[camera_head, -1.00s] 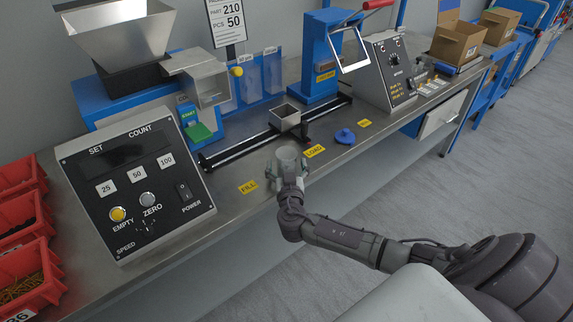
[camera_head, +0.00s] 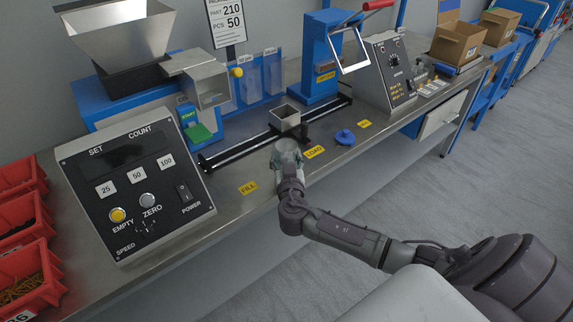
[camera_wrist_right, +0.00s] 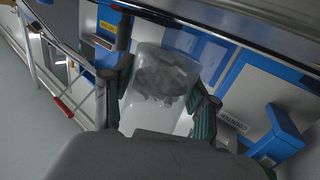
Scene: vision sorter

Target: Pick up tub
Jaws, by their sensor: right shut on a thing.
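The tub (camera_head: 289,147) is a small translucent cup, held over the front of the steel bench between the FILL and LOAD labels. My right gripper (camera_head: 286,164) is shut on it. In the right wrist view the tub (camera_wrist_right: 163,75) sits between the two green-padded fingers, and a clump of grey pieces shows in it. The gripper body hides the near part of the tub. I cannot tell how far the tub is above the bench. My left gripper is not in view.
A square metal cup (camera_head: 286,117) on a black rail (camera_head: 235,150) is just behind the tub. A blue lid (camera_head: 345,136) lies to the right on the bench (camera_head: 325,165). The counter panel (camera_head: 135,185) stands at left, with red bins (camera_head: 35,265) beyond it.

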